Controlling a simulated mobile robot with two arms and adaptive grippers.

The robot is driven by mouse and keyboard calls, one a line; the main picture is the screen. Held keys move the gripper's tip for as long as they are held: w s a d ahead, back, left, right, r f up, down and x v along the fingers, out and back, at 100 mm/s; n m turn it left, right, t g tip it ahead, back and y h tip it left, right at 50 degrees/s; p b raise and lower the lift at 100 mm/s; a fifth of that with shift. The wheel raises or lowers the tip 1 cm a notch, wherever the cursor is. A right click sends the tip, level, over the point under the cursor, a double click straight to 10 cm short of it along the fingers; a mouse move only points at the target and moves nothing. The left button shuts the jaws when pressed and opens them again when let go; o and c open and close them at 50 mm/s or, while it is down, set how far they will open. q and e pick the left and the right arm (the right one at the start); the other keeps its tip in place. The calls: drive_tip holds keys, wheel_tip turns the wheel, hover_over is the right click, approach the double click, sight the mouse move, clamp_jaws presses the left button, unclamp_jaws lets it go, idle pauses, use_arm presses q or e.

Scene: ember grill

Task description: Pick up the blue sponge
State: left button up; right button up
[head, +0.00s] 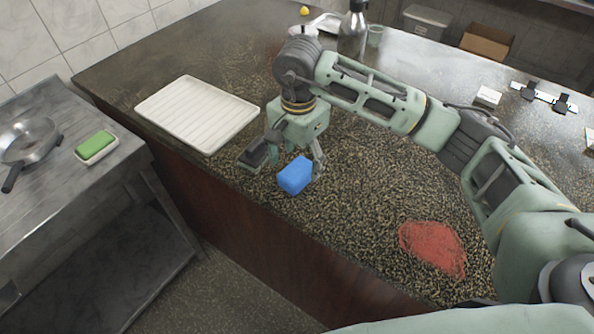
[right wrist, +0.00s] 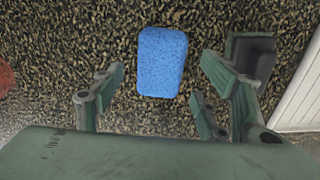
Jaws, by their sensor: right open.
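The blue sponge (head: 295,175) lies on the speckled dark counter near its front edge. In the right wrist view the blue sponge (right wrist: 162,62) lies just beyond the fingertips, roughly between the two fingers' lines. My right gripper (head: 290,158) is over the counter right at the sponge, pointing down. In the right wrist view my right gripper (right wrist: 155,85) has its fingers spread wide with nothing held between them. My left gripper is not in either view.
A dark block (head: 254,153) sits close beside the sponge. A white ribbed tray (head: 197,112) lies to the left. A red patch (head: 432,246) is at the right on the counter. A green sponge (head: 95,145) and a pan (head: 28,142) are on the metal side table.

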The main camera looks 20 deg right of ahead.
sight(297, 169)
wheel_tip(297, 169, down, 4)
drive_tip(key=shift+s+a+r+p, duration=0.15)
drive_tip(key=shift+r+p, duration=0.1)
drive_tip(key=shift+p, duration=0.4)
drive_tip(key=shift+f, duration=0.3)
drive_tip(key=shift+c, duration=0.4)
drive_tip(key=c, duration=1)
drive_tip(key=shift+r, duration=0.15)
wheel_tip(297, 169, up, 4)
drive_tip(key=shift+f+b, duration=0.1)
drive_tip(key=shift+b, duration=1.1)
drive_tip(key=s+d+r+b, duration=0.3)
drive_tip(key=s+d+r, duration=0.3)
drive_tip(key=d, duration=0.3)
drive_tip(key=shift+s+d+r, duration=0.2)
drive_tip(key=shift+s+r, duration=0.2)
drive_tip(key=shift+r, duration=0.1)
